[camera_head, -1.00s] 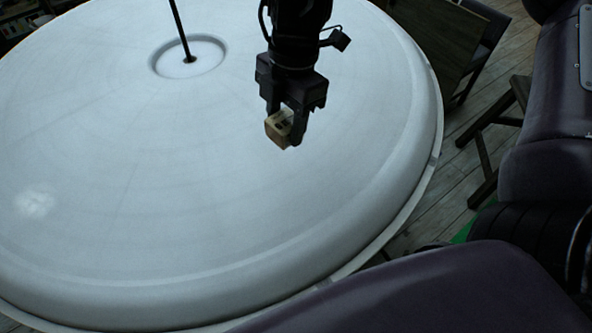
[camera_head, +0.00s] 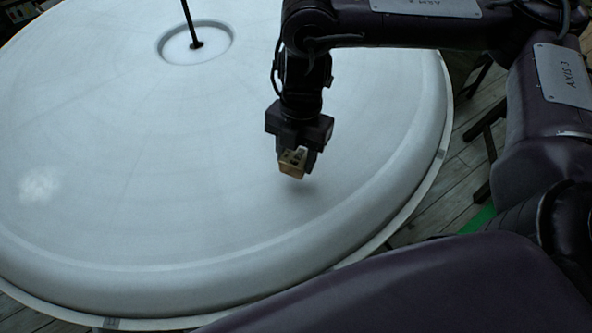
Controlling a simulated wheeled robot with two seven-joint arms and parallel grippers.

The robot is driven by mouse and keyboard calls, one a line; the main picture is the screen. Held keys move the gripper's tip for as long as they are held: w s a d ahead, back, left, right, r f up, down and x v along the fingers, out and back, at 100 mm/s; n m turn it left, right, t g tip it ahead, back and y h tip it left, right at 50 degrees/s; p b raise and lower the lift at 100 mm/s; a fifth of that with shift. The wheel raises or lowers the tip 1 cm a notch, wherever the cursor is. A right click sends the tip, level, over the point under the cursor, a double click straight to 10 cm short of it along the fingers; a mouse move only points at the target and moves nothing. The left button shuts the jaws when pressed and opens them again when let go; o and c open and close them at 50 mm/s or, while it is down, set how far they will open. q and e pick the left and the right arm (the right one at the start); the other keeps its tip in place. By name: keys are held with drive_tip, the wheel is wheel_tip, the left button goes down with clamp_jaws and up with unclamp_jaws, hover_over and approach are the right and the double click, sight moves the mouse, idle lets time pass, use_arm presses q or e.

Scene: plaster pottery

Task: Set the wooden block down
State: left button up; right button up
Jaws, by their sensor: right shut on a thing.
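The wooden block (camera_head: 291,169) is small and tan with dark marks on its face. My right gripper (camera_head: 297,160) points down and is shut on the block. The block hangs low over the white round table (camera_head: 130,190), with a soft shadow on the surface just below and to its right. A small gap seems to separate block and table, though its height is hard to judge. My left gripper is not in view.
A thin dark rod (camera_head: 190,22) stands in a round recess (camera_head: 166,46) at the table's far middle. The table top around the block is clear. A raised rim (camera_head: 330,250) runs along the near and right edge, with plank floor (camera_head: 462,160) beyond.

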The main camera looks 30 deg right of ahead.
sight(300, 148)
drive_tip(key=shift+f+b, duration=0.4)
drive_tip(key=shift+f, duration=2.2)
drive_tip(key=shift+f, duration=0.1)
drive_tip(key=o, duration=1)
drive_tip(key=r, duration=0.4)
drive_tip(key=d+r+p, duration=0.1)
drive_tip(key=r, duration=0.3)
drive_tip(key=w+r+p, duration=0.1)
drive_tip(key=r, duration=0.3)
drive_tip(key=shift+w+d+r, duration=0.1)
drive_tip(key=shift+d, duration=0.1)
